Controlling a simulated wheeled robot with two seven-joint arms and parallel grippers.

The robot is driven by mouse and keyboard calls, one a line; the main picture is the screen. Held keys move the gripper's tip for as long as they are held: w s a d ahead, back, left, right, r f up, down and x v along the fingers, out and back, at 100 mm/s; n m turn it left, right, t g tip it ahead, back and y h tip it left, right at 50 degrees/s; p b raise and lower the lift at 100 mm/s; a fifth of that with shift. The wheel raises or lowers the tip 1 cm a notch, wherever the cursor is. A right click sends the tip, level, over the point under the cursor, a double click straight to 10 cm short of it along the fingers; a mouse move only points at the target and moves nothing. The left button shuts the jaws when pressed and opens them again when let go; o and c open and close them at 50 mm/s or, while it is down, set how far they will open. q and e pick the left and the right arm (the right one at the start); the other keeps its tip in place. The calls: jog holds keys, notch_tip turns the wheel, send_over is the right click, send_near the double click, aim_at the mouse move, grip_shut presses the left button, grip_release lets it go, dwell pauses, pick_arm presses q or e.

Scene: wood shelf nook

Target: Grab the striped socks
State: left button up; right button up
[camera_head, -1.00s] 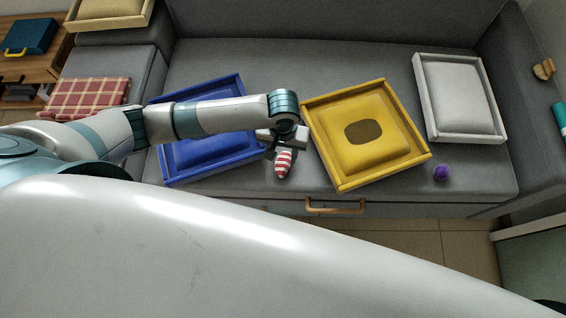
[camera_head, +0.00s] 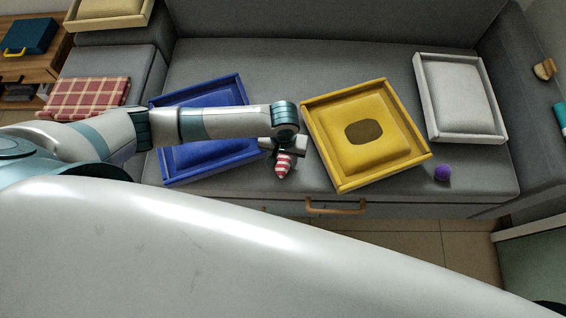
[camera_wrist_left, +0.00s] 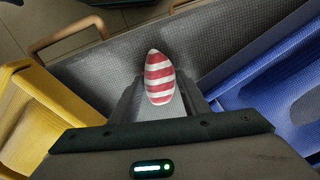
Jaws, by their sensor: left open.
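The striped socks (camera_head: 284,165), a red-and-white rolled bundle, lie on the grey seat between the blue and yellow trays. They also show in the left wrist view (camera_wrist_left: 159,79), upright in the picture. My left gripper (camera_head: 283,151) is directly over the socks and hides their far end in the head view. Whether the fingers reach down to the seat is hard to tell. My right gripper is not in view.
The blue tray (camera_head: 222,91) lies left of the socks, partly under my left arm. The yellow tray (camera_head: 416,159) lies close on the right. A wooden handle (camera_head: 336,207) is on the seat front. A purple ball (camera_head: 442,172) and a white tray (camera_head: 494,99) are farther right.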

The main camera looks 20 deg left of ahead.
aim_at(283, 162)
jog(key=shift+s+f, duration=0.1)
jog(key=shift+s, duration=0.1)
pick_arm(q)
jog(key=c, duration=0.7)
jog(key=shift+r, duration=0.1)
